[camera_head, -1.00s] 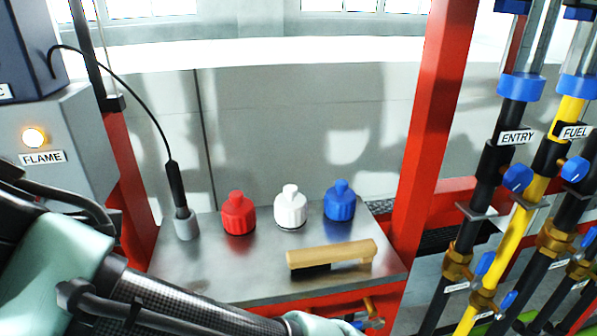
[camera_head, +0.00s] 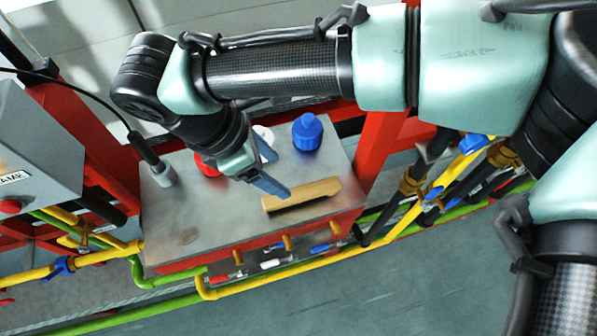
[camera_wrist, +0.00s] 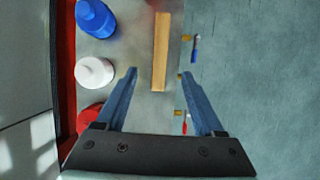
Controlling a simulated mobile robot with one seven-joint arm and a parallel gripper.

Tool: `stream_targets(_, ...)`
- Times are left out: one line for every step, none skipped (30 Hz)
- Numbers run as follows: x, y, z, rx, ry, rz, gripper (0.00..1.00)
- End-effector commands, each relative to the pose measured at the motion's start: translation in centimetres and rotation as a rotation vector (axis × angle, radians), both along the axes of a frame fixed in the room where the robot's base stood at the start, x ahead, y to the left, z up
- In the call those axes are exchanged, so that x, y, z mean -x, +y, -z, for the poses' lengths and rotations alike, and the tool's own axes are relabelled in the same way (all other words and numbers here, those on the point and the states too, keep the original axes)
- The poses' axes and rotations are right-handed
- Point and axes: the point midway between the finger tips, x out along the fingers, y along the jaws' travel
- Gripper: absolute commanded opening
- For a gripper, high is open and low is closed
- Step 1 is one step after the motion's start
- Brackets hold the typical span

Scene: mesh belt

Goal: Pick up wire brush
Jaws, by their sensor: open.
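The wire brush (camera_head: 302,194) has a tan wooden handle and lies on the grey metal tabletop near its front right edge. Its bristles are not clear in the present views. My gripper (camera_head: 278,171) is above the table, close to the left end of the brush. I cannot tell the exact height gap.
A blue bottle (camera_head: 307,132) stands behind the brush. A white bottle (camera_wrist: 94,72) and a red bottle (camera_wrist: 92,118) are left of the fingers in the wrist view. A black probe (camera_head: 146,152) stands at the table's left. Small valves (camera_head: 286,242) stick out below the front edge.

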Motion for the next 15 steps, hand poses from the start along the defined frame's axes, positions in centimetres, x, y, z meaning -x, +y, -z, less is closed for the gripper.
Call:
stream_targets(0.0, -0.4, 0.8, 0.001, 0.004, 0.002, 0.7)
stream_targets(-0.1, -0.6, 1.4, 0.002, 0.003, 0.002, 0.7)
stream_targets(-0.2, -0.9, 2.1, 0.0, 0.003, 0.001, 0.7)
stream_targets(-0.3, -1.1, 2.7, 0.001, 0.003, 0.001, 0.7)
stream_targets(-0.4, -1.3, 3.2, 0.001, 0.002, 0.001, 0.7)
stream_targets(-0.5, -1.5, 3.8, 0.0, 0.001, 0.0, 0.7)
stream_targets(-0.5, -1.7, 4.2, -0.001, 0.001, 0.0, 0.7)
stream_targets(-0.6, -1.8, 4.6, -0.001, 0.001, 0.0, 0.7)
stream_targets(-0.7, -2.0, 5.1, -0.002, 0.001, 0.0, 0.7)
stream_targets(-0.7, -2.1, 5.3, -0.001, -0.001, 0.0, 0.7)
stream_targets(-0.7, -2.1, 5.5, -0.002, 0.0, 0.0, 0.7)
stream_targets(-0.7, -2.2, 5.7, -0.002, 0.0, 0.0, 0.7)
stream_targets(-0.8, -2.2, 5.8, -0.002, 0.0, 0.0, 0.7)
stream_targets(-0.8, -2.3, 6.0, -0.002, 0.0, 0.0, 0.7)
stream_targets(-0.8, -2.4, 6.2, -0.002, 0.0, -0.001, 0.7)
